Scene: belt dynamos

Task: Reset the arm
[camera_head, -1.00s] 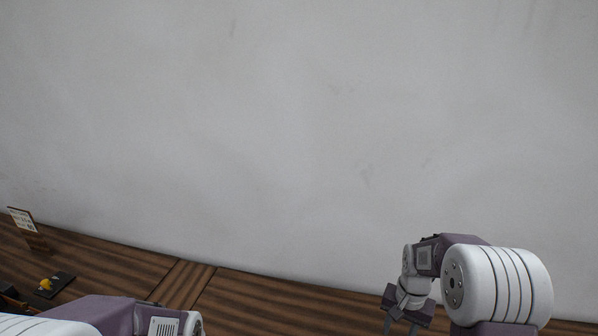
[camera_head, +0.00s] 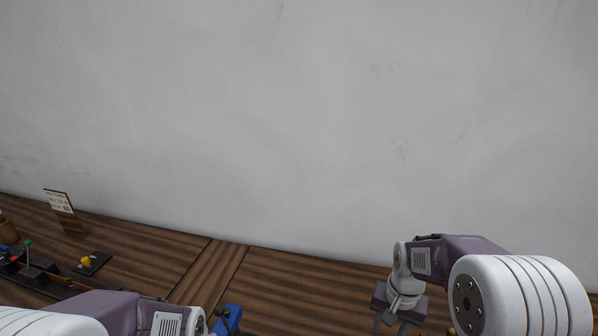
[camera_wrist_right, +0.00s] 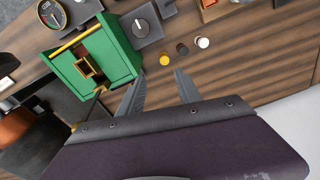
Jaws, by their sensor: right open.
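My right arm comes in from the right in the head view, with its gripper (camera_head: 393,322) pointing down over the wooden table near the bottom edge. The right wrist view shows the two fingers of this gripper (camera_wrist_right: 158,82) spread apart with nothing between them. My left arm shows at the bottom left of the head view; its gripper is outside the picture.
In the wrist view, a green box (camera_wrist_right: 112,50), a grey dial block (camera_wrist_right: 143,27), a round gauge (camera_wrist_right: 52,14) and small knobs (camera_wrist_right: 182,49) lie beyond the fingers. The head view shows a sign (camera_head: 59,201), a blue object (camera_head: 228,318) and a grey wall (camera_head: 300,110).

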